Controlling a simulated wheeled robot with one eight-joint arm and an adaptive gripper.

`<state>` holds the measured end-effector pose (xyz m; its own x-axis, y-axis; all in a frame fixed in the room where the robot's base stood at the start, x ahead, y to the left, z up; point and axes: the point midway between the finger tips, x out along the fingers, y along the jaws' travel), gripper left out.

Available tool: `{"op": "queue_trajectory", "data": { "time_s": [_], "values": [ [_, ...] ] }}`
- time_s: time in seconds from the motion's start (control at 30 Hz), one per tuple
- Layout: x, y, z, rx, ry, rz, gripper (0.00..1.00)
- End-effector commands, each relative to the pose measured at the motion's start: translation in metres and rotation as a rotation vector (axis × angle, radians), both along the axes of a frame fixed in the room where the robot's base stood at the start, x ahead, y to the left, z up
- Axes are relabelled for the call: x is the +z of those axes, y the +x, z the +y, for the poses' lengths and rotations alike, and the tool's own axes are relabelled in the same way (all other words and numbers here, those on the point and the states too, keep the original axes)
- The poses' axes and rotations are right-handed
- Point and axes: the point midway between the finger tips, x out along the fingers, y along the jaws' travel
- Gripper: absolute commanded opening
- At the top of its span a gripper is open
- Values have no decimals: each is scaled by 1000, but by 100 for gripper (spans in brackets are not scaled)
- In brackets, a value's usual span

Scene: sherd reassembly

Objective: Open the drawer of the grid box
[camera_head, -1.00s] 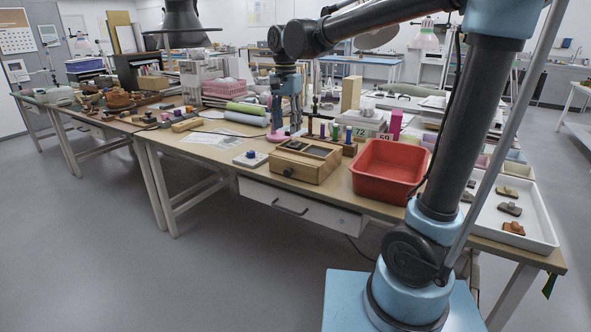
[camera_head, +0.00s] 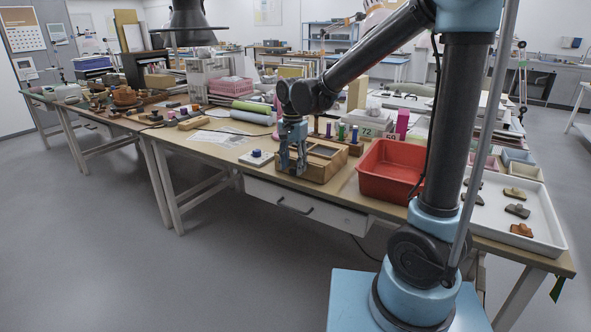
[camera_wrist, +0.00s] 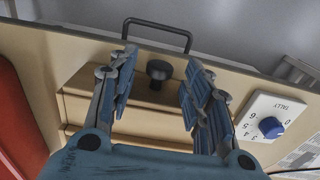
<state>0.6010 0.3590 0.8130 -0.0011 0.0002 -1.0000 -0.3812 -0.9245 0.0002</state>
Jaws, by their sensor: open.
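The grid box (camera_head: 322,171) is a light wooden box on the table near its front edge. The wrist view shows its front with the drawer (camera_wrist: 88,111) and a dark round knob (camera_wrist: 159,70). My gripper (camera_head: 292,171) is lowered at the front of the box; it also shows in the wrist view (camera_wrist: 158,72). Its two blue fingers are open, one on each side of the knob, with gaps between. In the head view my gripper hides the knob and part of the box front.
A red tray (camera_head: 388,171) stands just right of the box. A white tally plate with a blue knob (camera_head: 256,158) lies to its left. The table's own drawer handle (camera_head: 296,206) is below the table's front edge. A white tray with sherds (camera_head: 541,236) is at the right.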

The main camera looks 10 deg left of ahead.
Motion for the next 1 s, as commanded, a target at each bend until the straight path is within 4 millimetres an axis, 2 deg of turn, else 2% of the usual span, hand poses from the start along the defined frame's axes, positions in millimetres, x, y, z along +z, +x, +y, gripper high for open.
{"op": "queue_trajectory", "data": {
  "time_s": [0.2, 0.53, 0.57, 0.73, 1.0],
  "values": [
    [-15, 0, 0, 0, 0, 0, 45],
    [-18, 0, 0, 0, 0, 0, 45],
    [-18, 0, 0, 0, 0, 0, 41],
    [-18, 0, 0, 0, 0, 0, 2],
    [-18, -2, -5, -10, -1, 0, 0]
  ]
}}
